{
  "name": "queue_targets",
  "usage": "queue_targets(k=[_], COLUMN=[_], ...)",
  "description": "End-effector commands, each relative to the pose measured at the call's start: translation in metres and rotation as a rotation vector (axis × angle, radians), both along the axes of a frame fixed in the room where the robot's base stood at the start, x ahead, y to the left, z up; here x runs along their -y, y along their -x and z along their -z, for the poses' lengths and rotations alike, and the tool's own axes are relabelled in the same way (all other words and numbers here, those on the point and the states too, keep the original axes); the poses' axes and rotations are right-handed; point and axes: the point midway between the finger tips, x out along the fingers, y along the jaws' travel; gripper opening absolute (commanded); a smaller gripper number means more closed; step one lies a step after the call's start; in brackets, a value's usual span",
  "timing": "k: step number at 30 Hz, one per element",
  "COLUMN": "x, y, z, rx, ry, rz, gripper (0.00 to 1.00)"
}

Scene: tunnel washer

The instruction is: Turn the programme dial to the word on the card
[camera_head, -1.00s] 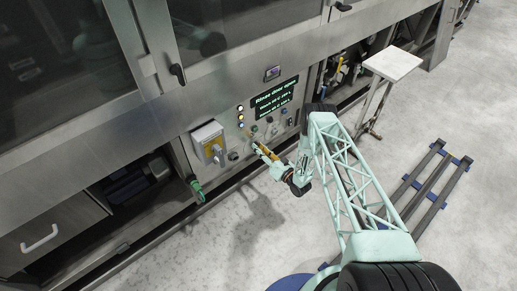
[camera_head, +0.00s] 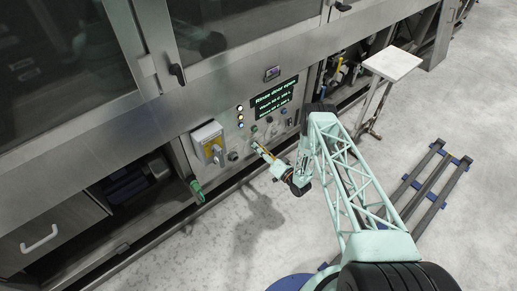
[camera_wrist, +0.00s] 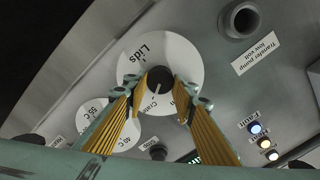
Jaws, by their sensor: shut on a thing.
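The programme dial is a round white plate (camera_wrist: 188,62) with a black knob (camera_wrist: 160,78) at its centre, in the wrist view. "Lids" and a word that looks like "Crates" show on the plate; the rest is hidden by my fingers. A white line on the knob points towards "Crates". My gripper (camera_wrist: 162,98) has its yellow-padded fingers on both sides of the knob, shut on it. In the head view my gripper (camera_head: 261,149) reaches the panel below the display. A small framed plate (camera_head: 272,73) above the display may be the card; its word is unreadable.
Another white dial (camera_wrist: 90,117) marked 40 C and 55 C is close beside. A black socket (camera_wrist: 240,20), a label and lit lamps (camera_wrist: 259,135) surround it. The display (camera_head: 274,99) reads "Rinse door open". A yellow-and-grey switch box (camera_head: 209,143) stands out left of the dial.

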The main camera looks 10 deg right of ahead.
Motion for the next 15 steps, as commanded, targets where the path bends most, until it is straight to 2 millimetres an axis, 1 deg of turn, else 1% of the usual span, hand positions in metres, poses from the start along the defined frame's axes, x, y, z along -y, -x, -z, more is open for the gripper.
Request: queue_targets(k=[1, 2, 6, 15], x=[0.0000, 0.0000, 0.0000, 0.0001], y=[0.0007, 0.0007, 0.0006, 0.0003], z=[0.0007, 0.0007, 0.0005, 0.0002], rx=[-0.002, -0.002, -0.001, 0.000], ry=[0.000, 0.000, 0.000, 0.001], rz=[0.000, 0.000, 0.001, 0.000], gripper=[0.14, 0.25, 0.38, 0.38])
